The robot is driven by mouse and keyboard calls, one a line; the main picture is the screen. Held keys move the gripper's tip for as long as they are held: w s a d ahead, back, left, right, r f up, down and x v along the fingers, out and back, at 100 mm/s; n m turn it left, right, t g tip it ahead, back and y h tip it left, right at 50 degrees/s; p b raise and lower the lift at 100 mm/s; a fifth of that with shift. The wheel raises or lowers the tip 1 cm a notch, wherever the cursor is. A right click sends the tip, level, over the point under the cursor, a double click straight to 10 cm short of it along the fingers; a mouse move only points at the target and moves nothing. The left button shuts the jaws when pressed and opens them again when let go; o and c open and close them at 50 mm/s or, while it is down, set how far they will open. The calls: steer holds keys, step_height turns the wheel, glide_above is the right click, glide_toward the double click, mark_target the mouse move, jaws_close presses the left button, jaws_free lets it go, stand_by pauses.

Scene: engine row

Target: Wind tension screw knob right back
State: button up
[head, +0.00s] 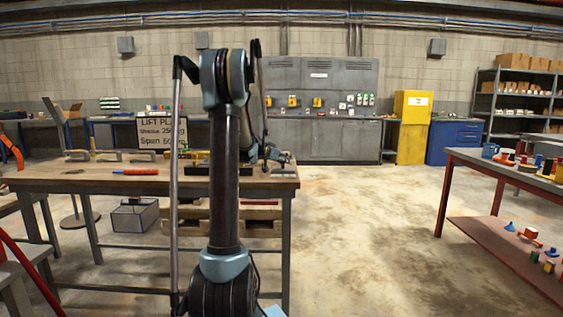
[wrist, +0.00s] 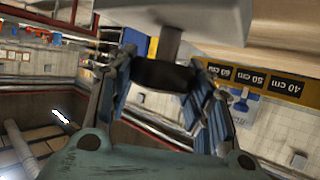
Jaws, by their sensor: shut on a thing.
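In the wrist view, a dark rounded knob (wrist: 163,75) sits on a short brownish shaft (wrist: 171,42) that runs into a pale grey block (wrist: 190,14). I take it to be the tension screw knob. My gripper (wrist: 166,88) has blue ribbed fingers on either side of the knob and is shut on it. In the head view, my arm reaches over the wooden workbench (head: 100,181), and my gripper is largely hidden behind the arm. The knob cannot be made out there.
A yellow strip marked in cm (wrist: 262,82) lies right of the fingers in the wrist view. Hand tools (head: 137,172) lie on the bench's left part. A red-legged table (head: 462,156) stands at the right. Bare floor lies between it and the bench.

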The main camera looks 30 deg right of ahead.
steer(key=shift+w+n+t+y, duration=0.15)
steer(key=shift+n+t+y, duration=0.75)
steer(key=shift+n+t, duration=0.95)
steer(key=shift+n+t+y, duration=1.2)
steer(key=shift+n+t, duration=0.05)
steer(key=shift+n, duration=0.1)
steer(key=shift+n+t+y, duration=1.1)
steer(key=shift+n+y, duration=0.9)
steer(key=shift+y, duration=0.1)
steer(key=n+y, duration=0.3)
steer(key=shift+t, duration=0.3)
steer(key=n+g+y, duration=0.1)
steer(key=n+y, duration=0.5)
steer(key=y, duration=0.1)
steer(key=shift+g+y, duration=0.3)
steer(key=shift+g, duration=0.1)
steer(key=n+g+y, duration=0.4)
steer(key=n+y, duration=0.1)
steer(key=n, duration=0.1)
steer(key=shift+g, duration=0.3)
steer(key=shift+d, duration=0.1)
